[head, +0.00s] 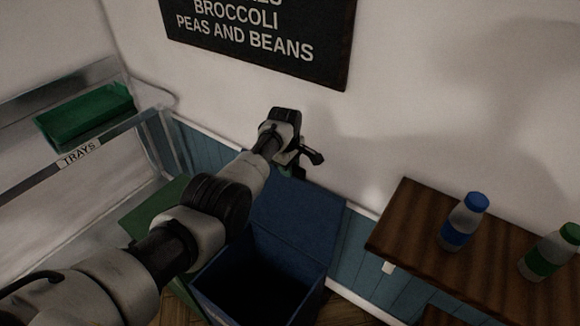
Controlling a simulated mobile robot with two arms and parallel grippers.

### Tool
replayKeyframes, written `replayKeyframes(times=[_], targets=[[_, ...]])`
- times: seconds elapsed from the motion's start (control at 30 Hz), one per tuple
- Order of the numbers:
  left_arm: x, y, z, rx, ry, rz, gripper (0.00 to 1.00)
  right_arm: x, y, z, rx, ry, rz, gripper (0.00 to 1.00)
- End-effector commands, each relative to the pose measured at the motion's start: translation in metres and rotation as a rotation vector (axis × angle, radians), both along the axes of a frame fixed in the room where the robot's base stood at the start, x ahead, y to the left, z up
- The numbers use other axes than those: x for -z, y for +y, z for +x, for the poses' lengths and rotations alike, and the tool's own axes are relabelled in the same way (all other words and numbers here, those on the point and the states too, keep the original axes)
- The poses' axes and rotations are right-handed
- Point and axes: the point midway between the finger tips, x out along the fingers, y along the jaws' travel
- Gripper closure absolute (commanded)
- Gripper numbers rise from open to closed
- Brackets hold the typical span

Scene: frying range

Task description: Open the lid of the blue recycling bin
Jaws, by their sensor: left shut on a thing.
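The blue recycling bin (208,284) stands below the wall, with its dark inside showing from above. Its blue lid (300,222) is swung up and tilted back toward the wall, so the bin is open. My left arm reaches across from the lower left. My left gripper (299,166) is at the lid's upper edge and is shut on the lid; the exact contact is partly hidden by the gripper itself. My right gripper is not in view.
A green bin (148,221) stands left of the blue one, partly behind my arm. A tray rack with a green tray (88,116) is at the left. A wooden shelf (405,233) at the right holds a blue-capped bottle (463,222) and a green-capped bottle (551,253).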

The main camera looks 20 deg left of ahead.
Motion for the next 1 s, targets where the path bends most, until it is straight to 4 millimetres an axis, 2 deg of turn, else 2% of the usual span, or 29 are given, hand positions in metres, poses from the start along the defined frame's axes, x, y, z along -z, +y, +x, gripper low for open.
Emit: replayKeyframes(times=[0.03, 0.37, 0.4, 0.5, 0.83, 1.0], targets=[[0.005, 0.000, -0.002, 0.000, 0.003, -0.001, 1.00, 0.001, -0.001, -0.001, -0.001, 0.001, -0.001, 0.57], [0.006, 0.000, -0.002, 0.001, 0.005, 0.001, 1.00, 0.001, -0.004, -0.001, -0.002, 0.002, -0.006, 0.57], [0.006, 0.000, -0.002, 0.001, 0.005, 0.001, 0.72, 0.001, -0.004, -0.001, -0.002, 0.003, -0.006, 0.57], [0.007, 0.000, -0.003, 0.001, 0.007, 0.001, 0.57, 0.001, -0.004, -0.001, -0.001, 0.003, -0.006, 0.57], [0.006, 0.000, -0.004, 0.001, 0.011, 0.001, 0.55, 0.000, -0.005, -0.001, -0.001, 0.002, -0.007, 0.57], [-0.010, 0.000, -0.004, 0.001, 0.006, 0.001, 0.55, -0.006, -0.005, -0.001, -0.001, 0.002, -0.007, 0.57]])
